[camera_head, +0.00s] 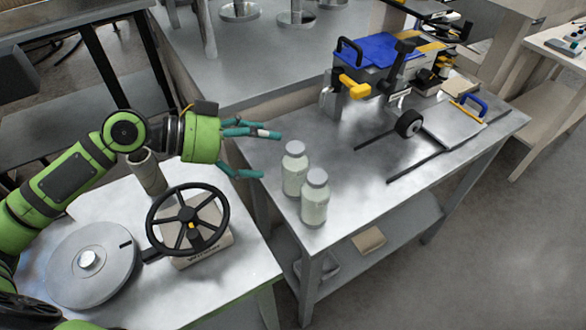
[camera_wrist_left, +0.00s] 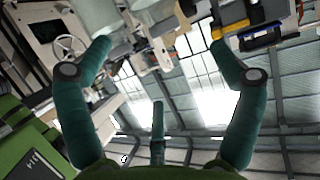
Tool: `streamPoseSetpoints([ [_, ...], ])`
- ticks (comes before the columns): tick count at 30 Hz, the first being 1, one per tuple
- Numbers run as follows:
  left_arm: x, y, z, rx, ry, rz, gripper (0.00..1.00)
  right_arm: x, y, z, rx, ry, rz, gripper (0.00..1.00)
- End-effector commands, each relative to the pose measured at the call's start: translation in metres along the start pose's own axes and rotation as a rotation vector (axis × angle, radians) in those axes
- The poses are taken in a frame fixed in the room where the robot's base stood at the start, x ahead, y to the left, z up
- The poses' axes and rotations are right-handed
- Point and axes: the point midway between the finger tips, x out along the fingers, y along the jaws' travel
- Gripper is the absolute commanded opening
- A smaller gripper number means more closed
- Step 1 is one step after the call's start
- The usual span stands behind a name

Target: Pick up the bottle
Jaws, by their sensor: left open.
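Two pale green bottles with grey caps stand upright on the metal table (camera_head: 380,190). One bottle (camera_head: 294,172) is slightly farther back, and the other bottle (camera_head: 315,203) is in front of it to the right. My left gripper (camera_head: 268,154) has teal fingers and is open and empty, just left of the back bottle, with a gap between them. In the left wrist view the fingers of my left gripper (camera_wrist_left: 158,60) are spread wide with nothing between them. My right gripper is not in view.
A handwheel (camera_head: 188,220) and a round grey disc (camera_head: 92,262) sit on the nearer table at left. The metal table's front right is clear.

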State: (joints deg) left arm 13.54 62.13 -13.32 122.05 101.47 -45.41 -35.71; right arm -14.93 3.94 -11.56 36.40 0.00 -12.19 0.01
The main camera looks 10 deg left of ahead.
Motion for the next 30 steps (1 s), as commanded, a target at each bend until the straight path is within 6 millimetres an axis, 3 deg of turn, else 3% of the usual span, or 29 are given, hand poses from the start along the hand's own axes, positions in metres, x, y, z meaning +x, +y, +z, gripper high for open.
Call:
streamPoseSetpoints([
  [1,0.003,0.0,0.007,0.0,0.0,0.0,0.92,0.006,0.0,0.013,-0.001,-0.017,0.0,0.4],
  [6,0.011,0.0,0.027,-0.007,-0.002,0.0,0.92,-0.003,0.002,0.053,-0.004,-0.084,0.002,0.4],
  [9,0.019,0.0,0.047,-0.009,-0.002,0.001,0.92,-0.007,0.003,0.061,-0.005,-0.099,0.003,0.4],
  [15,0.033,0.0,0.08,-0.005,0.0,0.0,0.92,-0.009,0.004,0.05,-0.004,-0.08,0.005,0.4],
  [21,0.049,0.0,0.078,-0.001,0.001,-0.001,0.92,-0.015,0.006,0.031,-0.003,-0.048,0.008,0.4],
  [30,0.091,0.0,0.075,-0.002,0.003,0.0,0.92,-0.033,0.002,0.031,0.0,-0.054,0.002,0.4],
])
